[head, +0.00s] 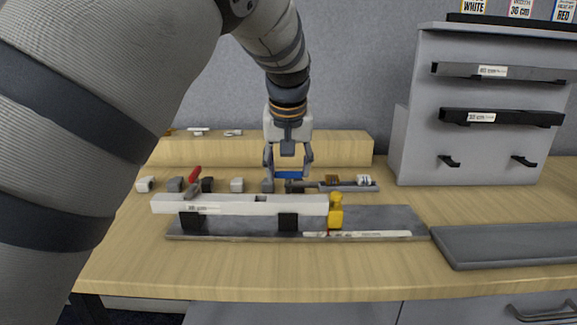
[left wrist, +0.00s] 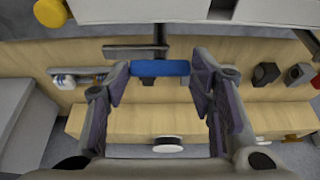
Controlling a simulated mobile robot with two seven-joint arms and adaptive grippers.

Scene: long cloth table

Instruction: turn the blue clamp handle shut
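The blue clamp handle (head: 289,175) is a short bar lying crosswise behind the long pale beam. In the left wrist view the blue handle (left wrist: 160,68) lies between my left fingertips, with its ends close to them; I cannot tell whether they touch. My left gripper (head: 288,165) points down over the handle, with its fingers spread. It also shows in the left wrist view (left wrist: 160,76). The clamp's body is mostly hidden behind the beam in the head view. My right gripper is in neither view.
The pale beam (head: 245,206) rests on black supports over a grey plate (head: 385,222). Several small blocks line up behind. A grey rack (head: 480,95) and grey tray (head: 510,245) are at right.

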